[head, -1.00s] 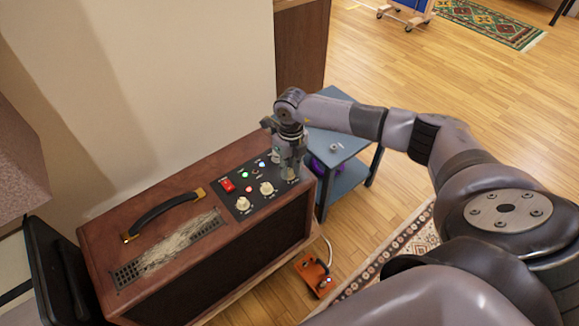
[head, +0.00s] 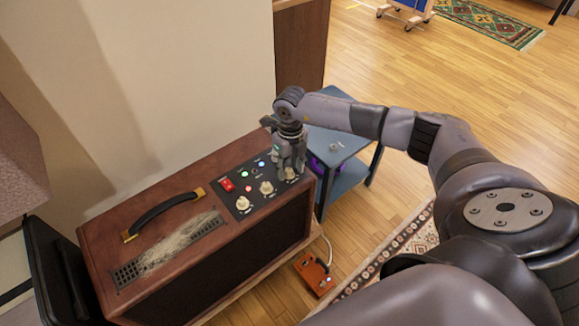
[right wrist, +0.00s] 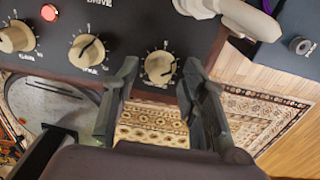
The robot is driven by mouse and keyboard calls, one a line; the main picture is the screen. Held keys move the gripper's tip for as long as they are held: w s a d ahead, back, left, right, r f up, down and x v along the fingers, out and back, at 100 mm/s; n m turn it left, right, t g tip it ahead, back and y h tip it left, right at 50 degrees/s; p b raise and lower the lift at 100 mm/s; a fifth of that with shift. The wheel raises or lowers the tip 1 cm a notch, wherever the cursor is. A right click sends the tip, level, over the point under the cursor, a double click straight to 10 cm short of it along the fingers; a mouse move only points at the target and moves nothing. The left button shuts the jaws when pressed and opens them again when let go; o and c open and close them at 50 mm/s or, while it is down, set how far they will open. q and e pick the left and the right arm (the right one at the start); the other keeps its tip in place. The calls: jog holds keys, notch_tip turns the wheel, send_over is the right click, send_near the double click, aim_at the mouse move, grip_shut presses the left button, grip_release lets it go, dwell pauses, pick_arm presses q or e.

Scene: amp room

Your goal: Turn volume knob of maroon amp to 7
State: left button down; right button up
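The maroon amp (head: 140,205) stands at the left in the head view, with a dark control panel on its top right. My right gripper (head: 289,174) points down over the panel's right end. In the right wrist view my right gripper (right wrist: 160,78) is open. Its fingers stand on either side of a cream knob (right wrist: 159,67), with gaps visible. Two more cream knobs, one at the far left (right wrist: 17,38) and one in the middle (right wrist: 87,51), sit left of it. The knob's label is not readable. My left gripper is not in view.
A red switch (head: 227,185) and small lights share the panel. A blue-grey side table (head: 334,146) stands just right of the amp. An orange pedal (head: 314,274) lies on the floor in front. A wall is close behind the amp.

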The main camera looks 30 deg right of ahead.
aim_at(290, 169)
notch_tip(290, 169, up, 12)
jog(key=shift+d, duration=0.2)
jog(key=shift+f, duration=0.15)
dwell(0.4)
